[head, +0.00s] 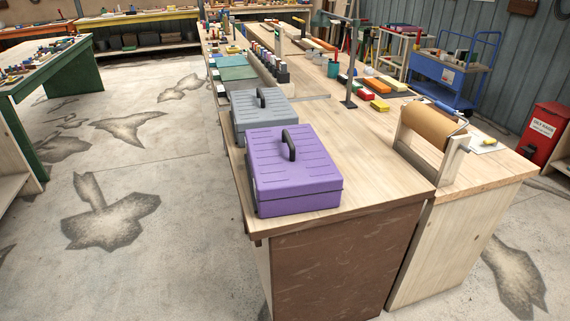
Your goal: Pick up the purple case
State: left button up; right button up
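The purple case (296,177) sits closed on the near left end of the long wooden workbench (370,185). It has a ribbed lid with a dark handle (289,145) standing up from its top. Its left side is close to the bench's left edge. A grey case (260,108) of similar shape stands just behind it. Neither of my grippers shows in the head view.
A paper roll holder (433,130) stands at the bench's right side. Bench top right of the purple case is clear. A red bin (545,132) and blue cart (447,75) stand right. Open concrete floor (150,260) lies left, with a green-legged table (60,85) beyond.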

aim_at(290, 170)
jog(key=i+l, duration=0.15)
jog(key=l, duration=0.2)
jog(key=i+l, duration=0.15)
jog(key=l, duration=0.2)
jog(key=i+l, duration=0.15)
jog(key=l, duration=0.25)
jog(key=i+l, duration=0.15)
jog(key=l, duration=0.2)
jog(key=i+l, duration=0.15)
jog(key=l, duration=0.2)
jog(key=i+l, duration=0.15)
jog(key=l, duration=0.2)
